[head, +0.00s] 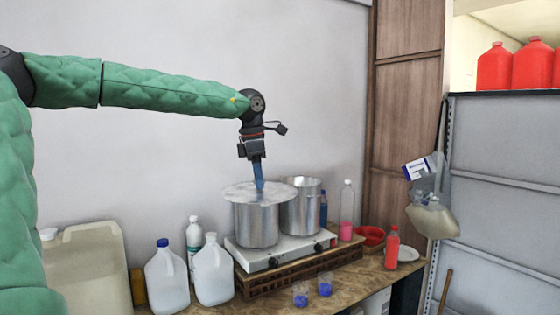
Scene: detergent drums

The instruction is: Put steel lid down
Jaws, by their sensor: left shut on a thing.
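The steel lid (238,193) is a flat, shiny disc at the top of the front steel pot (256,225). It spans the pot's mouth; I cannot tell whether it rests on the rim or hangs just above it. My left gripper (259,186) points straight down from above and is shut on the lid, around its middle. The lid's handle is hidden by the fingers. A second steel pot (301,207) stands behind to the right, with its mouth uncovered. My right gripper is not in view.
Both pots stand on a white two-burner stove (262,259) on a wooden rack (290,274). White jugs (167,278) stand to the left. A bottle of pink liquid (346,228), a red bowl (371,236) and a red bottle (391,250) stand to the right. Two blue-bottomed cups (325,287) stand in front.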

